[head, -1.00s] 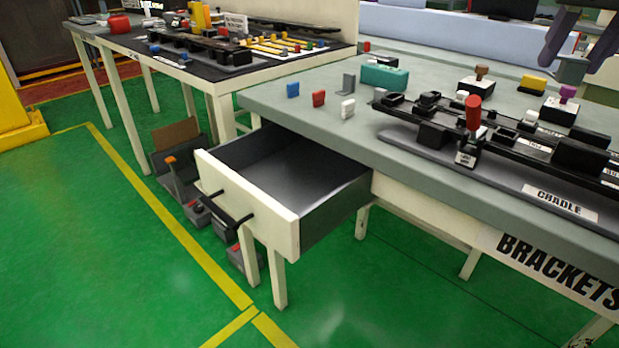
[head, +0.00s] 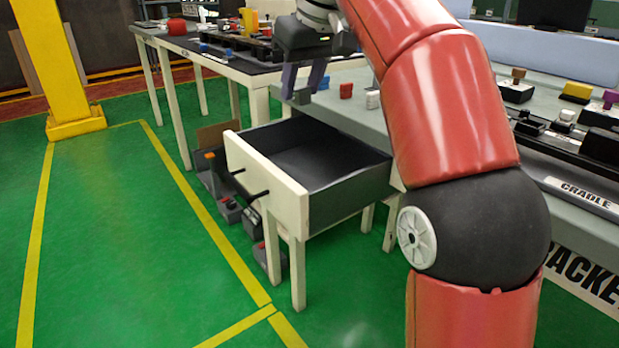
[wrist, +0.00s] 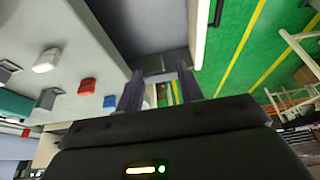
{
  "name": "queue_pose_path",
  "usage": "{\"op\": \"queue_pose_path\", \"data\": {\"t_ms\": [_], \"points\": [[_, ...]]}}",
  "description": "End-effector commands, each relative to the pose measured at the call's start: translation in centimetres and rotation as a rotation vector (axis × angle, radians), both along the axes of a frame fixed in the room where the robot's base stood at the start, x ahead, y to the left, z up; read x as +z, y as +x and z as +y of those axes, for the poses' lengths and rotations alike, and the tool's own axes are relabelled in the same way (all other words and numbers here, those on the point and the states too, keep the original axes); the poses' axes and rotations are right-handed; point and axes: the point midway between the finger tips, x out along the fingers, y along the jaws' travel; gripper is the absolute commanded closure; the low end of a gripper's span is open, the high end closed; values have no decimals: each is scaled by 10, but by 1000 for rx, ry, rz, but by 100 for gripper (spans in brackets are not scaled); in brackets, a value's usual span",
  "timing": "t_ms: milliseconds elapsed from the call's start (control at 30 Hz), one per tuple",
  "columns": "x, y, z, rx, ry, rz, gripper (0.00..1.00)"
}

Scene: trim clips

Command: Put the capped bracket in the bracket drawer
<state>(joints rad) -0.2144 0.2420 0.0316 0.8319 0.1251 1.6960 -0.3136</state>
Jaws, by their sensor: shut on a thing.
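My gripper (head: 301,90) hangs pointing down above the back of the open drawer, by the table edge. Its purple fingers are shut on a small grey piece, the bracket (head: 302,97). The bracket also shows between the fingertips in the wrist view (wrist: 153,73). Whether a cap sits on it cannot be made out. The bracket drawer (head: 265,172) is pulled out, with a cream front, a dark handle and an empty-looking dark grey inside. In the wrist view the drawer's inside (wrist: 145,25) lies beyond the fingers.
A blue piece (wrist: 110,101), a red piece (wrist: 86,87) and a white piece (wrist: 47,60) stand on the tabletop beside the drawer. The cradle fixture (head: 580,193) is at the right. The green floor in front is clear.

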Motion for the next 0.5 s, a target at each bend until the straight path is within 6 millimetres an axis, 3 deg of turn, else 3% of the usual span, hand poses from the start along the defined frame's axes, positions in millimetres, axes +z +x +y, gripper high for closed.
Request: {"op": "queue_pose_path", "data": {"t_ms": [33, 200, 333, 500], "points": [[-24, -1, 0, 0, 0, 2, 84], [-69, -1, 0, -1, -1, 3, 84], [-99, -1, 0, -1, 0, 3, 84], [-119, -1, 0, -1, 0, 0, 84]]}}
